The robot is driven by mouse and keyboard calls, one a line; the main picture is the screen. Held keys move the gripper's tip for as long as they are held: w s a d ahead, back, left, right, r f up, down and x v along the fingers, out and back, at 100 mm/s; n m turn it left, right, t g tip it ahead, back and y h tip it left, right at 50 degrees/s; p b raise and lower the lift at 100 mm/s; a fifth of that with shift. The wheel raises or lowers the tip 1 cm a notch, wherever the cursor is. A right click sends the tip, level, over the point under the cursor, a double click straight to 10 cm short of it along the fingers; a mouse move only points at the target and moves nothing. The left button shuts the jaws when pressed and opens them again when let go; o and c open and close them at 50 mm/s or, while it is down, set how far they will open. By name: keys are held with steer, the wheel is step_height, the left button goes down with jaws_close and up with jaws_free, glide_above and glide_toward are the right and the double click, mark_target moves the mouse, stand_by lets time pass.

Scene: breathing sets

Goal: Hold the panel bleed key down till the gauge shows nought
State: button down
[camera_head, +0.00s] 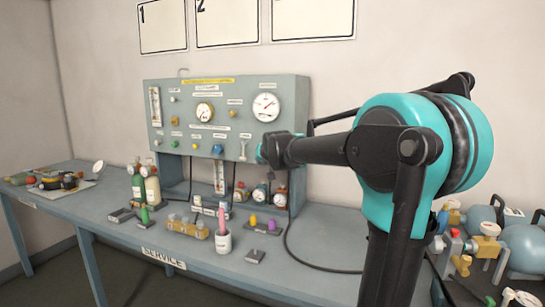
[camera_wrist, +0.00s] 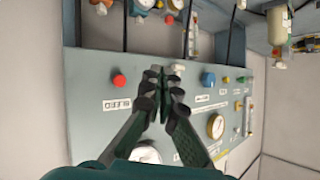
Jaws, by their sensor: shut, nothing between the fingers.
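The large white gauge (camera_head: 265,107) has a red needle pointing up and right, off to one side. My gripper (camera_wrist: 163,75) is shut and empty in front of the panel. In the wrist view its tips are between a red button (camera_wrist: 120,81) and a blue knob (camera_wrist: 208,79), overlapping a pale lever (camera_wrist: 178,69); contact cannot be told. In the head view my arm hides the red button.
A smaller gauge (camera_head: 204,111) and several knobs share the panel. Blue tanks (camera_head: 525,243) stand at the right. Space before the panel's upper face is open.

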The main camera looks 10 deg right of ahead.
steer(key=w+d, duration=0.4)
steer(key=w, duration=0.3)
steer(key=shift+w+d, duration=0.25)
steer(key=shift+w, duration=0.05)
steer(key=shift+w, duration=0.1)
stand_by(1.4)
steer(key=shift+w+d, duration=0.2)
steer(key=shift+w, duration=0.05)
steer(key=shift+w+d, duration=0.3)
steer(key=shift+w, duration=0.25)
stand_by(4.7)
